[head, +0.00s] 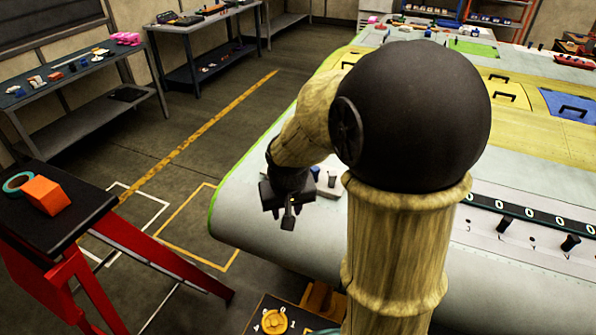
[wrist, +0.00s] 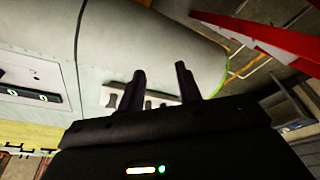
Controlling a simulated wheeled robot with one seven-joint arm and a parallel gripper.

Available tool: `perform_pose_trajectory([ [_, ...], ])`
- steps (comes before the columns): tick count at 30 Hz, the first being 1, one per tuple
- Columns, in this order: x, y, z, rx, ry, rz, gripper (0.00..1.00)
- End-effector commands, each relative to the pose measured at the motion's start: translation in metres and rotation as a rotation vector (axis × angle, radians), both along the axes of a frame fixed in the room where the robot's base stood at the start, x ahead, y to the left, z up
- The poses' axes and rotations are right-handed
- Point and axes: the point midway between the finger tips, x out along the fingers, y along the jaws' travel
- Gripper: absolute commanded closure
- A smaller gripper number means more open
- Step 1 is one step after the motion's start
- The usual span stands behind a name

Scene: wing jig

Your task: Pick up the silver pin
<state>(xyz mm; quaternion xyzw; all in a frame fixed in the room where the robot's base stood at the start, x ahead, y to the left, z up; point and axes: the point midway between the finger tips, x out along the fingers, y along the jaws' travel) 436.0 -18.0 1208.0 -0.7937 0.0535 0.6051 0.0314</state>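My gripper (wrist: 160,72) is open in the wrist view, with its two dark fingers apart and nothing between the tips. In the head view my gripper (head: 288,218) hangs beside the near left end of the wing panel. A pale holder strip (wrist: 172,99) with a few short upright pegs lies on the wing beyond my fingers. One grey peg (wrist: 112,101) shows left of the fingers. In the head view, small pegs (head: 332,178) stand just right of my gripper. I cannot tell which peg, if any, is the silver pin; my fingers and arm hide part of the strip.
The large wing panel (head: 270,205) fills the right side. A black numbered strip with dark pegs (head: 505,224) lies on it. A red stand (head: 80,255) with an orange box (head: 45,195) is at left. Floor between them is open.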

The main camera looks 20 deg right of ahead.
Motion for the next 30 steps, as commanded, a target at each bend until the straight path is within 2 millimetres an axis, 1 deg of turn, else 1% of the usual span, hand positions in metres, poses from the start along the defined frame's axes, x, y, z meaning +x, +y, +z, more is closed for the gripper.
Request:
perform_pose_trajectory([
  [1, 0.023, -0.007, 0.006, -0.003, -0.013, -0.031, 0.65],
  [6, 0.088, -0.032, 0.03, -0.015, -0.051, -0.16, 0.65],
  [9, 0.122, -0.05, 0.044, -0.019, -0.079, -0.241, 0.65],
  [12, 0.146, -0.066, 0.056, -0.022, -0.103, -0.31, 0.65],
  [15, 0.159, -0.077, 0.063, -0.023, -0.117, -0.353, 0.65],
  [17, 0.162, -0.079, 0.066, -0.024, -0.122, -0.366, 0.65],
  [26, 0.163, -0.08, 0.066, -0.024, -0.123, -0.369, 0.65],
  [30, 0.165, -0.081, 0.06, -0.024, -0.12, -0.369, 0.65],
])
